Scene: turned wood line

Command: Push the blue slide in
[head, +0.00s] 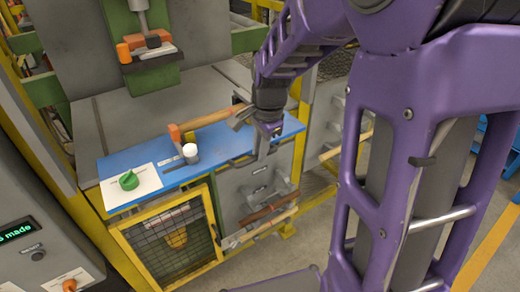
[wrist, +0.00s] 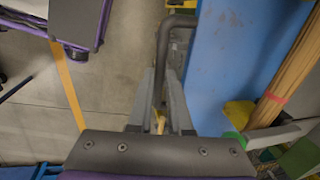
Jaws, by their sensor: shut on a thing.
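The blue slide (head: 225,146) is a flat blue board across the front of the machine in the head view. It fills the right of the wrist view as a blue surface (wrist: 235,60). A bent dark grey bar handle (wrist: 162,45) runs along its left edge there. My gripper (head: 266,146) is at the board's front edge, towards its right end. In the wrist view my gripper (wrist: 164,100) has its two fingers shut on the handle. How far the slide stands out from the machine is hard to tell.
A green knob (head: 129,180) on a white plate and a white-topped cylinder (head: 190,152) are on the blue board's left part. A yellow-framed mesh guard (head: 172,238) is below. Brown wooden pieces (head: 270,205) lie in a rack below my gripper. Open floor shows at front right.

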